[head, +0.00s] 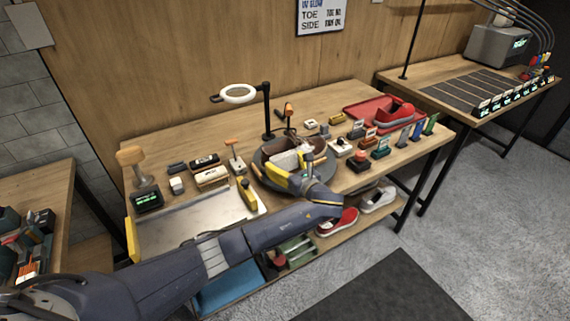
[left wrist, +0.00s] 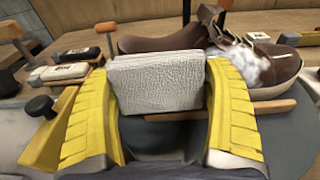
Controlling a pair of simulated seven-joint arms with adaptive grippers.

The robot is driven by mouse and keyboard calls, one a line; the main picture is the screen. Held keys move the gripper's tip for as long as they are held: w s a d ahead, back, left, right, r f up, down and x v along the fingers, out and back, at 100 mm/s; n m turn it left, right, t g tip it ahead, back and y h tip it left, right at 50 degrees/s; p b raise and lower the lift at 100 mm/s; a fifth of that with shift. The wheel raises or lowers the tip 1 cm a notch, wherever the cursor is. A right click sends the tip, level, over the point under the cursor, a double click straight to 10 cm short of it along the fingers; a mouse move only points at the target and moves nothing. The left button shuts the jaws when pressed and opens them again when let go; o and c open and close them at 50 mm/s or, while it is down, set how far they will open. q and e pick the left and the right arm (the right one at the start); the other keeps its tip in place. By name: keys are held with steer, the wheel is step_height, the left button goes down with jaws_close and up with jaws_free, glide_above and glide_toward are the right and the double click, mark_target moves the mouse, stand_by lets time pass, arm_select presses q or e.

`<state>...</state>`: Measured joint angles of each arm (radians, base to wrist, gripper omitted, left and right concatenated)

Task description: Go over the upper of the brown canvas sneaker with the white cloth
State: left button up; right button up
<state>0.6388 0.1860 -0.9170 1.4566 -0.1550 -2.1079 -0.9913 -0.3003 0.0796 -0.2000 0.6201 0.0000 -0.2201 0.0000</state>
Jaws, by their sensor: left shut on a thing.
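The brown canvas sneaker (head: 306,146) rests on a round grey stand (head: 259,160) on the workbench. In the left wrist view the sneaker (left wrist: 285,64) lies behind the cloth, with its toe to the right and a patch of white foam (left wrist: 247,66) on its upper near the laces. My left gripper (left wrist: 156,80) is shut on the white cloth (left wrist: 155,90), held upright between its yellow fingers. The cloth (head: 284,163) is at the near side of the sneaker and hides part of it. I cannot tell whether cloth and sneaker touch. My right gripper is not in view.
A ring lamp (head: 238,94) on a black post stands behind the stand. Brushes and small boxes lie left of it, beside a metal tray (head: 196,226). Several small items and a red tray (head: 357,112) with a red shoe are to the right. More shoes sit on the lower shelf.

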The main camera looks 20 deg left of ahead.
mark_target(310, 150)
arm_select(q)
steer(key=shift+w+d, duration=1.95)
steer(key=shift+w, duration=0.2)
steer(key=shift+w+d, duration=1.95)
steer(key=shift+w, duration=0.2)
steer(key=shift+a, duration=0.15)
steer(key=shift+s+a+f, duration=0.15)
steer(key=shift+s+a, duration=2.45)
steer(key=shift+s, duration=0.2)
steer(key=shift+s+a, duration=1.3)
steer(key=shift+a, duration=0.15)
steer(key=shift+w, duration=0.1)
steer(key=shift+w+d, duration=1.1)
steer(key=shift+w, duration=0.3)
steer(key=shift+w+d, duration=1.3)
steer(key=shift+w, duration=0.25)
steer(key=shift+w+d, duration=1.3)
steer(key=shift+w, duration=0.2)
